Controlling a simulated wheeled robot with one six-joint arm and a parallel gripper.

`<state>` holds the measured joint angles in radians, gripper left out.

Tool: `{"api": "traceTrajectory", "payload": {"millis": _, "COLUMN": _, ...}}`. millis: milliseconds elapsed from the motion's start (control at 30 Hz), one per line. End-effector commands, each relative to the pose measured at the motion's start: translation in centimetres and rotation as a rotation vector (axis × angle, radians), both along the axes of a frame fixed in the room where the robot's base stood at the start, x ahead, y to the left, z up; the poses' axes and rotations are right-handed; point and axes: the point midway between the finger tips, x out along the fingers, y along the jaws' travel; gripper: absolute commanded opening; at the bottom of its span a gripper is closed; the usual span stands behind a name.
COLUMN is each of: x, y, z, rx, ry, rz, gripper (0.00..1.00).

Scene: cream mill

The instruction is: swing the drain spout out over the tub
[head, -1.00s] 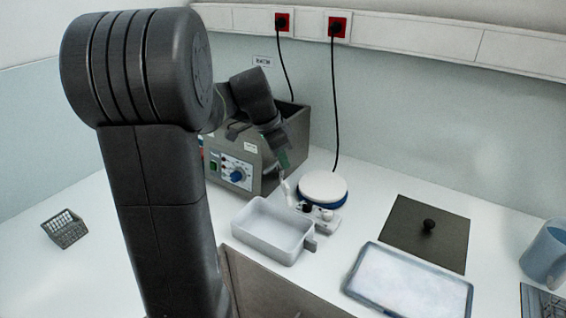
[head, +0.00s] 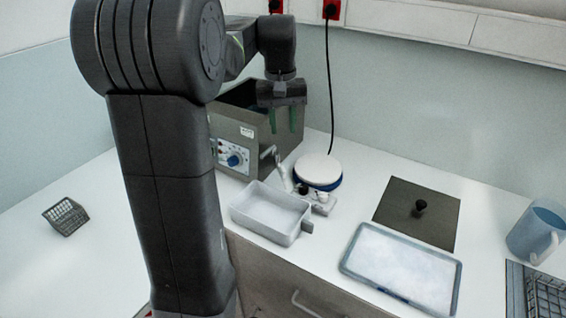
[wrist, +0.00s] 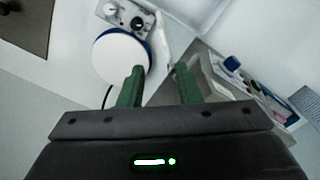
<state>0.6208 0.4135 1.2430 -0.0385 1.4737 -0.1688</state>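The drain spout (head: 281,170) is a slim pale piece at the right side of the grey bath box (head: 252,155), behind the tub's back right part. In the wrist view the spout (wrist: 162,40) is a white bar ahead of the fingers. The white tub (head: 255,224) is open and looks empty; part of it shows at the top of the wrist view (wrist: 195,12). My gripper (head: 283,131) hangs above the spout, green fingers pointing down, apart and empty. In the wrist view my gripper (wrist: 160,68) is also open; contact with the spout is not visible.
A round white-topped plate (head: 319,168) stands right of the spout. A dark lid with a knob (head: 419,212), a tray of white material (head: 402,268) and a blue jug (head: 535,235) are further right. A wire basket (head: 66,216) sits far left.

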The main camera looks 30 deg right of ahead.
Motion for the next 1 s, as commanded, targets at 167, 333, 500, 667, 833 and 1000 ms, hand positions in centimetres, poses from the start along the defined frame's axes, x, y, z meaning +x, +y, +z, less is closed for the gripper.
{"api": "traceTrajectory", "payload": {"millis": 167, "x": -0.1, "y": -0.1, "z": 0.7, "rx": 0.033, "ry": -0.008, "rz": 0.15, "gripper": 0.31}}
{"api": "traceTrajectory", "payload": {"millis": 333, "x": -0.1, "y": 0.0, "z": 0.1, "rx": 0.042, "ry": -0.009, "rz": 0.184, "gripper": 0.31}}
{"api": "traceTrajectory", "payload": {"millis": 500, "x": -0.1, "y": 0.0, "z": -2.6, "rx": 0.043, "ry": -0.006, "rz": 0.183, "gripper": 0.31}}
{"api": "traceTrajectory", "payload": {"millis": 667, "x": -0.1, "y": 0.0, "z": -6.1, "rx": 0.043, "ry": -0.006, "rz": 0.182, "gripper": 0.31}}
{"api": "traceTrajectory", "payload": {"millis": 833, "x": -0.1, "y": 0.0, "z": -9.5, "rx": 0.043, "ry": -0.006, "rz": 0.182, "gripper": 0.31}}
{"api": "traceTrajectory", "payload": {"millis": 1000, "x": -0.1, "y": 0.0, "z": -11.8, "rx": 0.041, "ry": -0.007, "rz": 0.182, "gripper": 0.31}}
